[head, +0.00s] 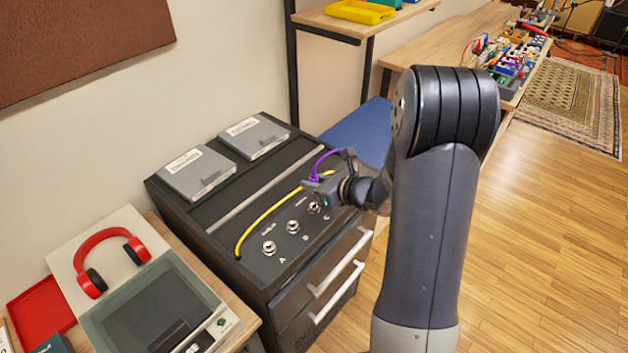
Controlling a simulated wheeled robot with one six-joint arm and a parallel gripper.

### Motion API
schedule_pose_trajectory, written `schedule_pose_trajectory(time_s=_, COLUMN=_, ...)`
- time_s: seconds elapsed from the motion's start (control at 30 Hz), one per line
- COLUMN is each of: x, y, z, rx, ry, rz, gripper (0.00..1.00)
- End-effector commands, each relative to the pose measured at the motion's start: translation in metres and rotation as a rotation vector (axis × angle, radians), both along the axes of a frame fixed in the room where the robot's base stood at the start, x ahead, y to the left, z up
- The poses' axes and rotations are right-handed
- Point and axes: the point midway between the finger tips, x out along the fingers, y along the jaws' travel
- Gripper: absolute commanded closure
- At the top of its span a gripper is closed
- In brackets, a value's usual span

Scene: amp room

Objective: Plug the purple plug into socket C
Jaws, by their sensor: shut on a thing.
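The dark cabinet's top (233,215) carries a row of round metal sockets. Socket A (269,248) is nearest, socket B (292,226) is in the middle, and socket C (313,207) is just below my gripper in the picture. My gripper (316,187) is shut at the cabinet's right side, with a purple cable (321,160) arching up from it. It is shut on the purple plug, whose body is mostly hidden by the jaws. Whether the plug touches socket C cannot be told. Sockets A and B look empty.
A yellow cable (262,218) curves over the cabinet top toward my gripper. Two grey boxes (196,172) (254,136) lie behind. Red headphones (104,255) rest on the lower left table. Drawer handles (338,292) stick out in front. The wood floor (540,240) at right is clear.

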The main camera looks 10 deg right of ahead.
Motion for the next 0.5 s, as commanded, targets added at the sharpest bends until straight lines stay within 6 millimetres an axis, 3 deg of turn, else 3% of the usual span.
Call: schedule_pose_trajectory(time_s=0.5, x=0.000, y=0.000, z=-0.041, rx=0.000, ry=0.000, rz=0.000, gripper=1.00)
